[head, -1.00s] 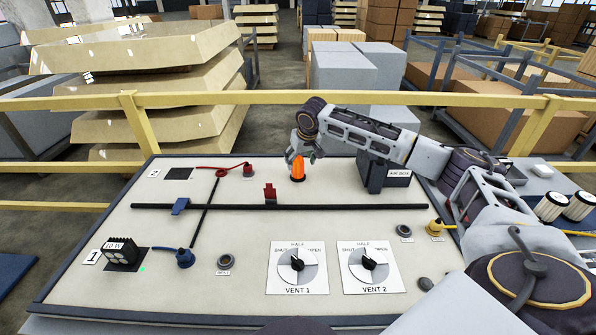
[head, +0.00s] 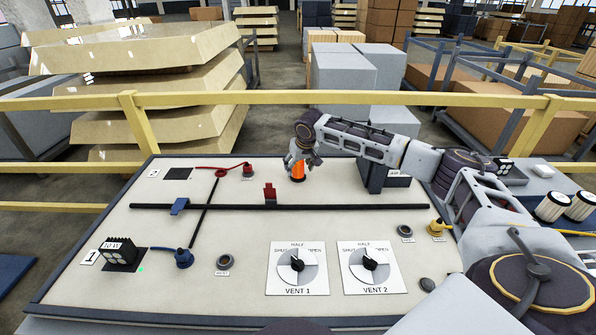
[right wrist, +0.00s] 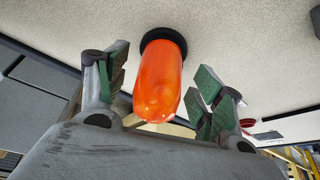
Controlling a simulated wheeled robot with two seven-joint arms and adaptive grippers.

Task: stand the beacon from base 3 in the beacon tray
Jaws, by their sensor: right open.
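The orange beacon (head: 297,173) stands upright on a dark round base at the far middle of the light panel. It also shows in the right wrist view (right wrist: 158,85), with its dark base ring against the panel. My right gripper (head: 303,163) is at the beacon's upper part. In the right wrist view its green-padded fingers are spread on either side of the beacon, with gaps on both sides. No label for base 3 is readable. I cannot pick out the beacon tray for certain. My left gripper is out of view.
The dark air box (head: 374,176) stands right of the beacon, partly behind my right arm. A yellow rail (head: 230,98) runs behind. White-topped cylinders (head: 551,207) stand on the surface at right.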

